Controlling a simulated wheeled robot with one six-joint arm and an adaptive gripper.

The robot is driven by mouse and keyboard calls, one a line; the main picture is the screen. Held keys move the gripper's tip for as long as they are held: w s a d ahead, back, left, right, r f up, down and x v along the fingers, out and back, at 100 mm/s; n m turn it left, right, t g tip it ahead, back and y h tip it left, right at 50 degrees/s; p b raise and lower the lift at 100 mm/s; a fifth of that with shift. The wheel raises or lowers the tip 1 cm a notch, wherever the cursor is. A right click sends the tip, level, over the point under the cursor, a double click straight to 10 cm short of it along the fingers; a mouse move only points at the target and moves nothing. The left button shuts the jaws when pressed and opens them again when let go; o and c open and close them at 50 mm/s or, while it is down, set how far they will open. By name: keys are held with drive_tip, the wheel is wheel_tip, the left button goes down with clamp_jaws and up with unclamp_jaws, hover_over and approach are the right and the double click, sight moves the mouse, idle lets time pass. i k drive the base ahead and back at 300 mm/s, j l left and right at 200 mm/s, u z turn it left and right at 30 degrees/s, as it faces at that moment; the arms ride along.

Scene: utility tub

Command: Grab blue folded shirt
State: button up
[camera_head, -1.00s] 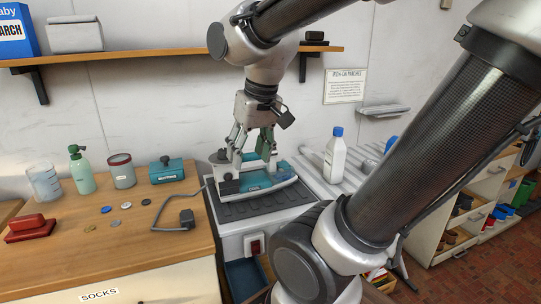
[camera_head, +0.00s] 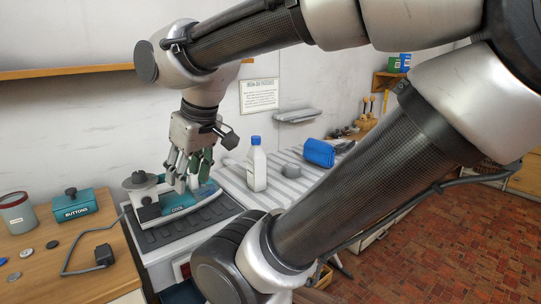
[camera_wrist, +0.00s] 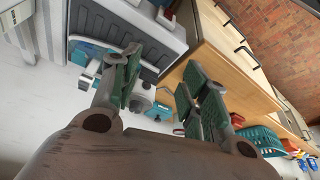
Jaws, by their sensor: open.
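The blue folded shirt (camera_head: 319,152) lies as a small bundle on the far right part of the grey ribbed surface, right of the white bottle. I cannot make it out in the wrist view. My gripper (camera_head: 188,182) is open and points down at the teal and white iron (camera_head: 178,205), well to the left of the shirt. In the head view its fingers overlap the iron, and I cannot tell whether they touch it. The open fingers also show in the wrist view (camera_wrist: 160,88), with nothing visibly held between them.
The iron rests on a dark ribbed pad (camera_head: 195,225). A teal buttons box (camera_head: 72,205) and a grey tin (camera_head: 17,212) stand at left.

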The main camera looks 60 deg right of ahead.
sight(318, 154)
drive_tip(key=z, duration=2.05)
drive_tip(key=i+l+u, duration=0.7)
drive_tip(key=k+l, duration=0.05)
drive_tip(key=k, duration=0.05)
